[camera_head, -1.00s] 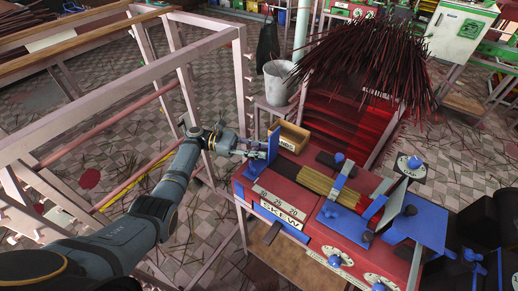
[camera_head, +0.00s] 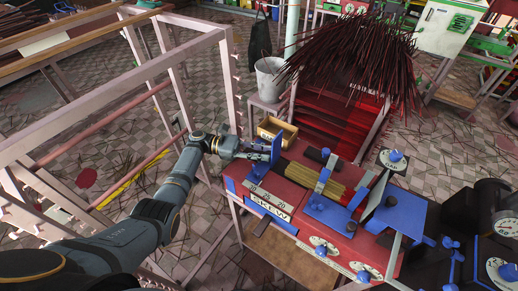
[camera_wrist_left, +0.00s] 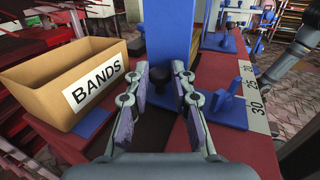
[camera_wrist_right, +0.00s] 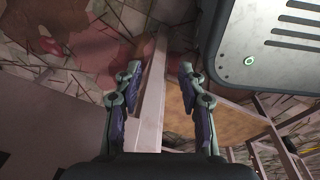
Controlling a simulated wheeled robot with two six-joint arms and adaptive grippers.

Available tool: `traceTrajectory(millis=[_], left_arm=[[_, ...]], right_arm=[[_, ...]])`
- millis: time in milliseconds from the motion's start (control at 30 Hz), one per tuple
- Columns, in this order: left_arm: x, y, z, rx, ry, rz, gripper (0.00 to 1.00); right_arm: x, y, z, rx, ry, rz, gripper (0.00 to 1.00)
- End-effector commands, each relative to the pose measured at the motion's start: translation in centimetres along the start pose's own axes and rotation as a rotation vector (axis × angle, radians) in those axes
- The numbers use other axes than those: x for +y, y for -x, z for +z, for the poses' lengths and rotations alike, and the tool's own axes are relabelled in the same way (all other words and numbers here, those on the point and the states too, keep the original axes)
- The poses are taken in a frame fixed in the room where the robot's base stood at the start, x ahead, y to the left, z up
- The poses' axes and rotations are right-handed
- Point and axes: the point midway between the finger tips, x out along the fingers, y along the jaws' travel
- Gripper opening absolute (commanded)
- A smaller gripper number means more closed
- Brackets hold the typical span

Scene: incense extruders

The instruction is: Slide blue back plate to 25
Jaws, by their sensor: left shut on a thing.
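The blue back plate (camera_head: 276,148) stands upright on the red extruder bench, close to the left end of the bundle of sticks (camera_head: 315,178). In the left wrist view the blue back plate (camera_wrist_left: 170,30) rises straight ahead, with its blue foot (camera_wrist_left: 228,108) beside the white number scale (camera_wrist_left: 253,88) marked 20, 25 and 30. The foot's edge lies alongside the 25 to 30 stretch; the exact reading is unclear. My left gripper (camera_wrist_left: 164,80) is shut on the back plate from behind; the contact is partly hidden. My right gripper (camera_wrist_right: 161,75) is open and empty, away from the bench.
A cardboard BANDS box (camera_wrist_left: 70,80) stands close left of my left gripper in the left wrist view. Blue clamps (camera_head: 325,175) and gauges crowd the bench's right side. A pink metal frame (camera_head: 110,90) is near my left arm. A grey bucket (camera_head: 270,78) stands behind.

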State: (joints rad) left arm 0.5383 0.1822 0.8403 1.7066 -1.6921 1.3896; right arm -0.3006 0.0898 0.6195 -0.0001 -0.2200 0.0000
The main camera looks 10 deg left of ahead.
Motion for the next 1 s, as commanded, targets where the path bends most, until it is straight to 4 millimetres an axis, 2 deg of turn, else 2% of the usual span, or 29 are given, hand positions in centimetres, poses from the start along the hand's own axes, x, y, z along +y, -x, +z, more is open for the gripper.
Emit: traceTrajectory(millis=[67,100,233,267,433,633,767,900,1000], left_arm=[[0.1,0.1,0.1,-0.001,-0.003,0.003,0.00],[0.1,0.1,0.1,-0.001,-0.003,0.004,0.28],[0.1,0.1,0.1,-0.001,-0.003,0.004,0.45],[0.1,0.1,0.1,-0.001,-0.003,0.004,0.47],[0.1,0.1,0.1,-0.001,-0.003,0.004,0.47],[0.2,1.1,0.1,0.001,-0.002,0.005,0.47],[0.2,3.8,0.1,0.003,-0.002,0.007,0.47],[0.2,7.6,0.1,0.003,-0.001,0.007,0.47],[0.2,9.8,0.2,0.000,-0.001,0.007,0.47]], right_arm=[[0.0,0.0,0.0,0.000,0.000,0.000,0.40],[-0.1,0.0,0.0,0.000,0.000,-0.001,0.40],[-0.5,0.0,0.0,0.000,-0.003,-0.006,0.40],[-0.7,0.0,0.0,0.001,-0.004,-0.008,0.40],[-1.4,0.0,-0.1,0.001,-0.007,-0.017,0.40],[-0.8,0.0,-0.1,0.002,-0.005,-0.010,0.40],[-0.8,0.0,-0.1,0.002,-0.004,-0.009,0.40],[-0.8,0.0,-0.1,0.001,-0.004,-0.009,0.40],[-0.8,0.0,-0.1,0.001,-0.004,-0.009,0.40]])
